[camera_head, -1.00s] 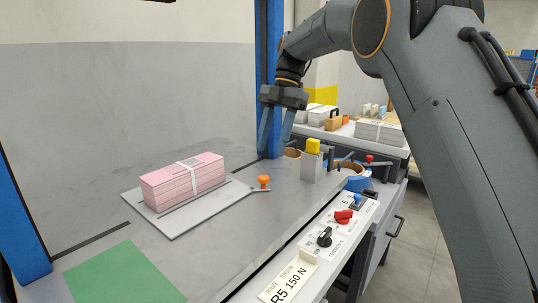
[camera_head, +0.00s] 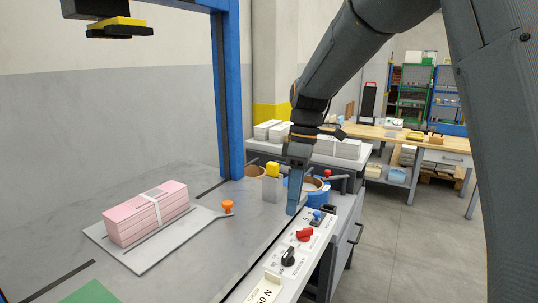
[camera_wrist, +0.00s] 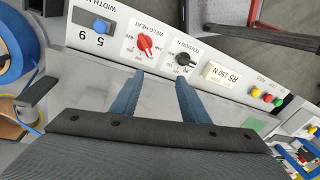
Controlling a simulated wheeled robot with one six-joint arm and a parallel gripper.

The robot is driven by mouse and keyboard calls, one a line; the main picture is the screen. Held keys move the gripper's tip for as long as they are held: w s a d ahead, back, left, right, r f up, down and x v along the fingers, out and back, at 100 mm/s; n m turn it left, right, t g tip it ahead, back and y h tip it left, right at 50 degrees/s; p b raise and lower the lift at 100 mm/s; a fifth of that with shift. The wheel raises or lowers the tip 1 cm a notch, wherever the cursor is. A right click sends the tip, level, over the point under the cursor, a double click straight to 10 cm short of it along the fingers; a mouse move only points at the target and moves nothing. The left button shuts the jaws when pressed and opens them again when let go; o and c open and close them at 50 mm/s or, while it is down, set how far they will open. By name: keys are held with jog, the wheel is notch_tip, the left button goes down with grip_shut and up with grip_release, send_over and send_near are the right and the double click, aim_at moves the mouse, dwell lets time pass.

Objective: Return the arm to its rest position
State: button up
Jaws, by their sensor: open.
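My gripper (camera_head: 296,186) hangs from my arm over the right edge of the grey machine table, with its blue fingers pointing down. In the wrist view my gripper (camera_wrist: 158,82) shows two blue fingers apart with nothing between them. Beyond the fingertips lies the control panel (camera_wrist: 185,50) with a red knob (camera_wrist: 146,43), a black knob (camera_wrist: 185,60) and a blue switch (camera_wrist: 99,26). A pink strapped stack (camera_head: 147,213) lies on a grey plate (camera_head: 150,258) at the left, well apart from my gripper.
A blue frame post (camera_head: 228,100) rises behind the table. An orange knob (camera_head: 227,206) and a yellow-topped block (camera_head: 272,180) stand on the table. White bundles (camera_head: 338,147) lie on a grey bench behind. A wooden workbench (camera_head: 400,136) stands farther right. Grey floor (camera_head: 410,235) is open at the right.

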jog(key=s+d+f+m+p, duration=0.1)
jog(key=s+d+m, duration=0.3)
jog(key=s, duration=0.3)
jog(key=s+d+f+m+t+h+p, duration=0.1)
jog(key=s+d+f+m+p, duration=0.1)
jog(key=s+d+m, duration=0.3)
jog(key=s+d+f+m+p, duration=0.2)
jog(key=s+d+m, duration=0.2)
jog(key=s, duration=0.7)
jog(key=shift+d+f+m+t, duration=0.15)
jog(key=shift+f+m+t, duration=0.2)
jog(key=shift+m, duration=0.75)
